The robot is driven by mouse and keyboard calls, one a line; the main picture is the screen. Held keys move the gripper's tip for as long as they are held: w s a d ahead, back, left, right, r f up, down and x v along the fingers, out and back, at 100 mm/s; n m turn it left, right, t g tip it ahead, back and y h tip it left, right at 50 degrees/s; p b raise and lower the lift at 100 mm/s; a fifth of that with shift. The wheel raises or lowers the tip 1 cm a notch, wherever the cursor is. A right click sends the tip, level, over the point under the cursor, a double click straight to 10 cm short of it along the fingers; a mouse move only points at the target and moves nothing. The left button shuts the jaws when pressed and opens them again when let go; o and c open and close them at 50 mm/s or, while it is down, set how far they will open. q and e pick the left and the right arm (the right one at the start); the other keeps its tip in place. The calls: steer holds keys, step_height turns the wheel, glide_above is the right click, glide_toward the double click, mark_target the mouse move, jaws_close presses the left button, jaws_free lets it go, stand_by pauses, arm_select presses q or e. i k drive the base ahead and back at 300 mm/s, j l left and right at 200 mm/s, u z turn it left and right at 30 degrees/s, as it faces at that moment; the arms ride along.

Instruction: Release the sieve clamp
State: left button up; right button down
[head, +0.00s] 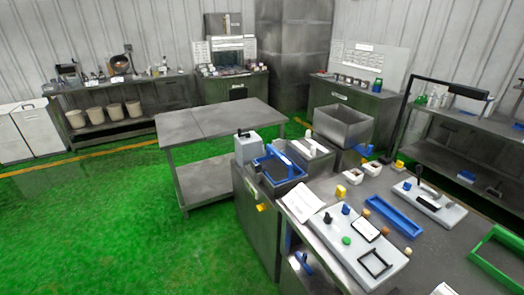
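Neither of my grippers shows in the head view. I cannot tell for certain which thing is the sieve clamp. A white plate (455,217) on the right part of the metal workbench carries a grey metal fixture with a dark upright handle (419,174); it is too small to tell whether it is closed. A blue open frame (268,170) sits on a grey unit at the workbench's left end, next to a light grey box (248,148). No sieve can be made out clearly.
The metal workbench (325,192) holds a pale board (335,243) with small coloured knobs, a blue tray (394,215) and a green frame (490,262). A grey bin (340,124) stands behind. An empty metal table (225,118) is further back. Green floor at left is clear.

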mark_target(258, 168)
steer(key=i+j+z, duration=0.1)
steer(key=i+j, duration=0.25)
steer(key=i+j+z, duration=0.1)
steer(key=i+j, duration=0.3)
steer(key=i+j+z, duration=0.1)
steer(key=i+j, duration=0.2)
steer(key=j, duration=0.25)
steer(key=i+j+z, duration=0.1)
steer(key=i+j, duration=0.25)
steer(key=j, duration=0.15)
